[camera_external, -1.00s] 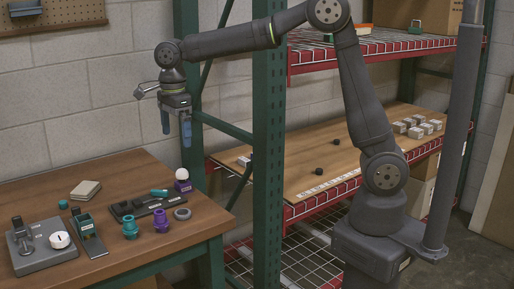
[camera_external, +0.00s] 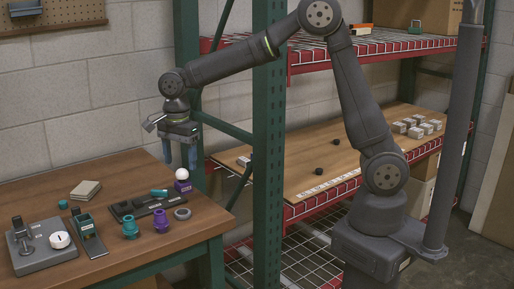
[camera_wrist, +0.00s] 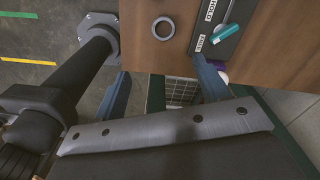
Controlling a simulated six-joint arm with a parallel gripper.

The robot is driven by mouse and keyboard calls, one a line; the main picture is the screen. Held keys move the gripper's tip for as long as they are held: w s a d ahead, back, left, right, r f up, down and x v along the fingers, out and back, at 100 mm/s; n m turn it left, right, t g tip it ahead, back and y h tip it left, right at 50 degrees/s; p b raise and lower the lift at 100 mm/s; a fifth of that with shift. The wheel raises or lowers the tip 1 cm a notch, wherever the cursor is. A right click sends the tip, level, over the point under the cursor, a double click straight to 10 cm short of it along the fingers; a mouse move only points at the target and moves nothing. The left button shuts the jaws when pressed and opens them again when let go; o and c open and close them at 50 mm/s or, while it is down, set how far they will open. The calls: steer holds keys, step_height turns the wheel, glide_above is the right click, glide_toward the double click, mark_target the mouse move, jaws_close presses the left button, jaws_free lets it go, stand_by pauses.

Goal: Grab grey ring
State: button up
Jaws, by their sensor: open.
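The grey ring (camera_external: 183,213) lies flat on the wooden table near its right edge, to the right of the purple part. In the wrist view the grey ring (camera_wrist: 163,28) lies on the table beyond my fingertips, a little left of a labelled dark tray. My gripper (camera_external: 179,160) is open and empty, pointing down above the table's right back edge, clear of the ring. In the wrist view its two blue fingers (camera_wrist: 160,80) are spread wide with nothing between them.
A purple part (camera_external: 161,220) and a teal part (camera_external: 130,229) stand left of the ring. The dark tray (camera_external: 146,206) lies behind them. A white ball on a purple base (camera_external: 183,180) stands near my fingers. A green rack post (camera_external: 268,150) rises right of the table.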

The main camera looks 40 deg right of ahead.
step_height(320, 180, down, 11)
steer(key=shift+r, duration=0.15)
steer(key=shift+w+a+f, duration=0.1)
steer(key=shift+w+f, duration=0.1)
steer(key=shift+f, duration=1.15)
steer(key=shift+w+a+f, duration=0.1)
steer(key=shift+w+f, duration=0.05)
steer(key=shift+f, duration=1.15)
steer(key=c, duration=1.1)
